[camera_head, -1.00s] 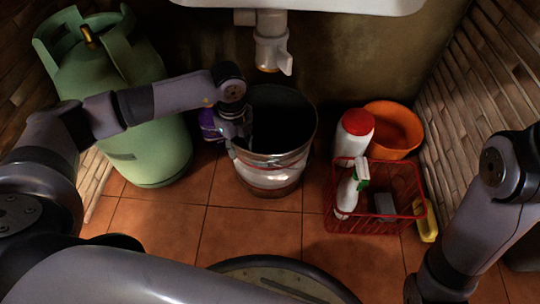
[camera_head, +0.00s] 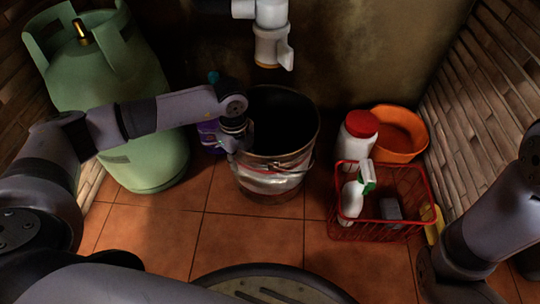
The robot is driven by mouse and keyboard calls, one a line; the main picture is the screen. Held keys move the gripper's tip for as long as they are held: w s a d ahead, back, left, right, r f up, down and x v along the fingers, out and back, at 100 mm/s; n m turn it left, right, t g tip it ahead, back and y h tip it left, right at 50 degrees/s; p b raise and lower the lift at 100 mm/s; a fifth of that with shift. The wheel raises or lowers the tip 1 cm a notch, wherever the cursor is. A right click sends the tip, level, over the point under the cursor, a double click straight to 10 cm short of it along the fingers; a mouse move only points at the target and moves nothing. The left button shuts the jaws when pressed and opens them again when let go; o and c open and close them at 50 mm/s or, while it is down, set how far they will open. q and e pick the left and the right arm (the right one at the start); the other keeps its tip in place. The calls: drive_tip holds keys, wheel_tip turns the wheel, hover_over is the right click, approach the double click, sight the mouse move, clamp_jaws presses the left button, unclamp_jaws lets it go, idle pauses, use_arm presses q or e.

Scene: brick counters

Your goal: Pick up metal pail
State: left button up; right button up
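The metal pail (camera_head: 276,182) stands upright on the tiled floor under the sink drain, its dark open mouth facing up. A wire handle hangs along its front, and the side has a pale, reddish-marked band. My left gripper (camera_head: 240,146) is at the pail's left rim, pointing down. Its fingers are small and partly hidden against the rim, so I cannot tell whether they are open or shut on it. My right arm comes in at the lower right; its gripper is not in view.
A green gas cylinder (camera_head: 110,80) stands left of the pail, with a purple bottle (camera_head: 208,134) between them. To the right are a red wire basket (camera_head: 372,233) holding a spray bottle (camera_head: 353,196), a white red-capped container (camera_head: 358,137) and an orange bowl (camera_head: 402,134). Floor in front is clear.

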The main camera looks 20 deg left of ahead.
use_arm(q)
clamp_jaws()
idle(0.8)
drive_tip(key=shift+r, duration=0.1)
